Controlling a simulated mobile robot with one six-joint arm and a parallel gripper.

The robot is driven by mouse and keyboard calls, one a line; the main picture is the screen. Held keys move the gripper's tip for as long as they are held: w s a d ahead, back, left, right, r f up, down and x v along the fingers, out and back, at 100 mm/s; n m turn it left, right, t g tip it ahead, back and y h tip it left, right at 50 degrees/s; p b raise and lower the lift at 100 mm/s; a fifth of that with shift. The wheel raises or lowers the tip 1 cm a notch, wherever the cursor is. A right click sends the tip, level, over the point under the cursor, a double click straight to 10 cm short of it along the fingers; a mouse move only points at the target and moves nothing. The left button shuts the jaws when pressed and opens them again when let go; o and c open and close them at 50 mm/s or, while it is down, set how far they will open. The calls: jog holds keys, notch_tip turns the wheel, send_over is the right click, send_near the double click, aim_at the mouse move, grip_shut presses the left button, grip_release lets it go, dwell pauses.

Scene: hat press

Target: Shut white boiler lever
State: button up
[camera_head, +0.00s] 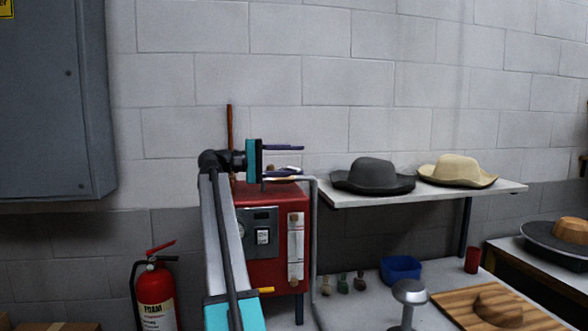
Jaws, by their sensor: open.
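The red boiler (262,270) stands against the wall, left of the hat shelf, with a grey panel and a white vertical gauge strip (295,246) on its front. I cannot clearly make out a white lever; small pale and dark parts show on the boiler's top around my lower finger. My gripper (297,159) is open, above the boiler's top, with its fingers pointing right, one above the other. Nothing is seen held between them. My arm hides the left part of the boiler. A small yellow handle (266,290) sits low on the boiler's front.
A grey pipe (315,240) runs down the boiler's right side. The shelf (500,189) holds a dark hat (372,175) and a tan hat (456,169). A fire extinguisher (156,296) stands left. A blue bowl (401,269) sits on the table below. The wall above is clear.

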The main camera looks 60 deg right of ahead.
jog(key=shift+s+a+r, duration=0.2)
jog(key=shift+a+r, duration=0.25)
jog(key=shift+c, duration=0.4)
jog(key=s+a, duration=0.1)
jog(key=a, duration=0.1)
jog(key=s+a, duration=0.2)
jog(key=a, duration=0.1)
jog(key=s+a+r+b, duration=0.1)
jog(key=s+a, duration=0.1)
jog(key=shift+s+a+r, duration=0.1)
jog(key=shift+s+a, duration=0.1)
jog(key=shift+a, duration=0.1)
jog(key=shift+c, duration=0.2)
jog(key=shift+s+a+r+b, duration=0.15)
jog(key=shift+s+a, duration=0.35)
jog(key=shift+a, duration=0.3)
jog(key=shift+s+a+f+b, duration=0.1)
jog(key=shift+s+a+b, duration=0.1)
jog(key=shift+s+a, duration=0.5)
jog(key=shift+s+a+r+b, duration=0.15)
jog(key=shift+s+a, duration=0.15)
jog(key=shift+a, duration=0.65)
jog(key=shift+f, duration=0.1)
jog(key=shift+c, duration=0.3)
